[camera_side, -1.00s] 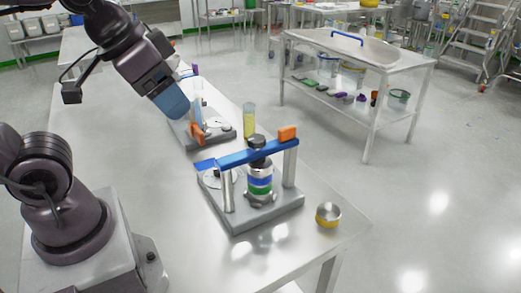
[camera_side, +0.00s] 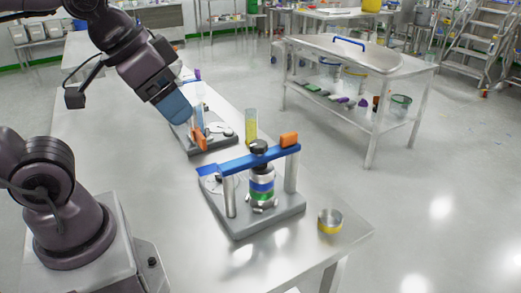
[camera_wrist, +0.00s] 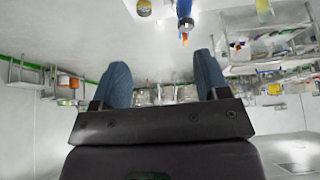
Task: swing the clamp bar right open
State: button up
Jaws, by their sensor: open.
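A blue clamp bar (camera_side: 240,162) with an orange end block (camera_side: 289,139) lies across two pale posts on the near grey base (camera_side: 240,225). A black knob (camera_side: 258,147) sits on the bar, above a stack with blue, white and green bands (camera_side: 262,186). A second, farther fixture (camera_side: 212,145) has a blue part and an orange block (camera_side: 199,141), partly hidden.
A yellow tube (camera_side: 251,126) stands behind the near fixture. A silver and yellow round container (camera_side: 330,221) sits near the table's right corner. The table's front left (camera_side: 165,215) is clear.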

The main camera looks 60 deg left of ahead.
jog(key=shift+f, duration=0.1)
jog(key=c, duration=0.3)
jog(key=shift+w+a+f, duration=0.1)
jog(key=shift+w+f, duration=0.05)
jog(key=shift+f, duration=0.2)
jog(key=shift+c, duration=0.7)
jog(key=g, duration=0.6)
send_over(289, 134)
notch_tip(289, 134, down, 3)
notch_tip(289, 134, down, 13)
jog(key=shift+r, duration=0.1)
grip_shut()
